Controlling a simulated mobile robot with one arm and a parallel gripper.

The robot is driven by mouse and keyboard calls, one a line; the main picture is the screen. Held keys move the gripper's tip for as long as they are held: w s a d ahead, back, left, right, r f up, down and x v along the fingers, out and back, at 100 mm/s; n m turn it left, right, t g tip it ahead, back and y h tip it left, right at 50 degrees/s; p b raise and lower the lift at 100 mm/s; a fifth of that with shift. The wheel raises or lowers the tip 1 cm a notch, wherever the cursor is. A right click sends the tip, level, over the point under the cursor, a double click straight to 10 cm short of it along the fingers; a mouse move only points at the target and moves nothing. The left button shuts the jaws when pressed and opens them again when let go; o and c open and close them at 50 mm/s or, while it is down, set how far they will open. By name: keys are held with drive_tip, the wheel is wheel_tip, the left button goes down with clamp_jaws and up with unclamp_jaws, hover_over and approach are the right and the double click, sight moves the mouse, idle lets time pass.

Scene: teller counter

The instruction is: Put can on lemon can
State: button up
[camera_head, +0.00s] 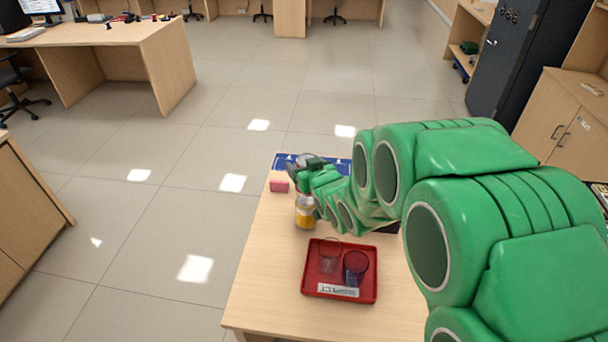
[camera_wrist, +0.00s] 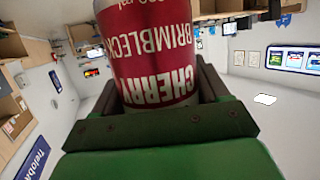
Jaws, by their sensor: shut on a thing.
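My gripper (camera_head: 300,170) is shut on a red and white can (camera_wrist: 158,50) lettered "CHERRY". In the wrist view the can fills the space between the jaws (camera_wrist: 160,100), and its lettering is upside down. In the head view the held can is mostly hidden by my gripper and cannot be made out clearly. The lemon can (camera_head: 305,213), yellow with a pale top, stands upright on the wooden counter, just below my gripper in the picture. My forearm partly overlaps its right side.
A small pink block (camera_head: 279,186) lies left of my gripper. A blue mat (camera_head: 284,160) lies at the far edge. My arm covers the right side.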

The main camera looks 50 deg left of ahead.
drive_tip(key=shift+w+a+f, duration=0.2)
drive_tip(key=shift+a+f, duration=0.15)
drive_tip(key=shift+f, duration=1.65)
drive_tip(key=shift+f, duration=0.15)
drive_tip(key=o, duration=1.3)
drive_tip(key=shift+o, duration=0.2)
drive_tip(key=v, duration=1.2)
drive_tip(key=shift+r, duration=0.25)
